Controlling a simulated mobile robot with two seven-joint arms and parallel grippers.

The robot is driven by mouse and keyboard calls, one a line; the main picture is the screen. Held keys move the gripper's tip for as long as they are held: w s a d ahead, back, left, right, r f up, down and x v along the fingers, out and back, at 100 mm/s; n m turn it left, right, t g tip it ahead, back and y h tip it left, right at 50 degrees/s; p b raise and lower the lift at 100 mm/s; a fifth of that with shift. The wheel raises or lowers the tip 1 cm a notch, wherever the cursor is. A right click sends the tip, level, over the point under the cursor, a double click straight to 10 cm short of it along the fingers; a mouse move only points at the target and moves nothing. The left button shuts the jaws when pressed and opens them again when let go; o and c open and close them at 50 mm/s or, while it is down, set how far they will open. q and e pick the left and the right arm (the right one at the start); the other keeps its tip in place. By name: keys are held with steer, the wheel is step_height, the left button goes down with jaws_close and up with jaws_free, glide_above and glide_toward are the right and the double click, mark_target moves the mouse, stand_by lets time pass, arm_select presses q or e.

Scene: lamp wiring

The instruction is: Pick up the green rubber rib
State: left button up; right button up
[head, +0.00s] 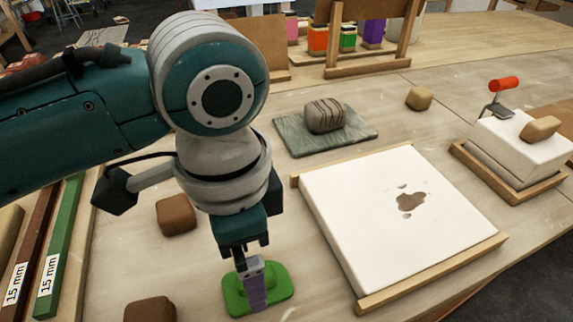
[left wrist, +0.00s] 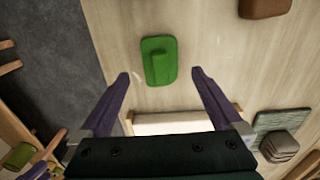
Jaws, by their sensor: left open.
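The green rubber rib (head: 280,277) lies flat on the table near the front, a rounded green plate with a raised grip along its middle. It also shows in the left wrist view (left wrist: 170,72), ahead of the fingertips and roughly centred between them. My left gripper (head: 255,295) points down over the rib, and its purple finger hides part of it. In the left wrist view my left gripper (left wrist: 160,74) is open with nothing between its fingers. I cannot tell how high the fingertips are above the rib. My right gripper is in neither view.
A white board (head: 350,210) with wooden edges stands right of the rib. Brown blocks (head: 176,214) (head: 150,309) lie to its left. A striped lump (head: 324,115) rests on a grey-green slab (head: 290,143) behind. Strips marked 15 mm (head: 58,240) lie far left.

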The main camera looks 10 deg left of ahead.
arm_select(q)
steer(key=f, duration=0.4)
steer(key=f+b, duration=0.1)
steer(key=shift+w+d+f, duration=0.2)
steer(key=shift+d+f, duration=0.05)
steer(key=shift+f, duration=0.15)
steer(key=c, duration=1.3)
